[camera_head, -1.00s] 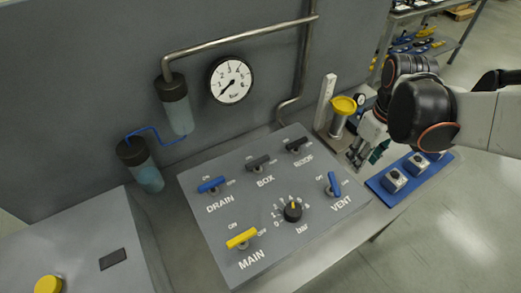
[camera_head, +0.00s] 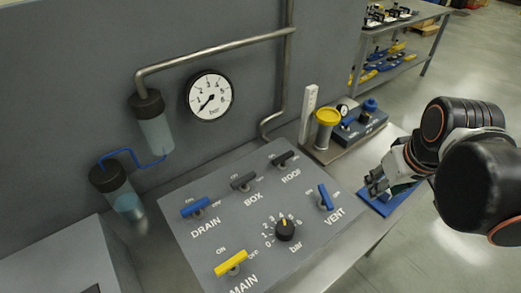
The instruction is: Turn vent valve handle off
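The vent valve handle (camera_head: 325,197) is a blue lever above the VENT label at the right side of the grey sloped panel (camera_head: 300,235). It points up toward the top of the picture, tilted a little left, rather than across like the blue DRAIN handle (camera_head: 194,207). My gripper (camera_head: 372,187) is right of the vent handle, apart from it, over the blue mat (camera_head: 385,205). I cannot tell whether its fingers are open or shut, as they are small and partly overlapped by my arm.
The panel also holds the yellow MAIN handle (camera_head: 231,262), dark BOX (camera_head: 243,181) and ROOF (camera_head: 283,158) handles and a black bar knob (camera_head: 285,231). A yellow-topped cylinder (camera_head: 326,128) and a gauge unit (camera_head: 361,122) stand behind. Air above the panel is clear.

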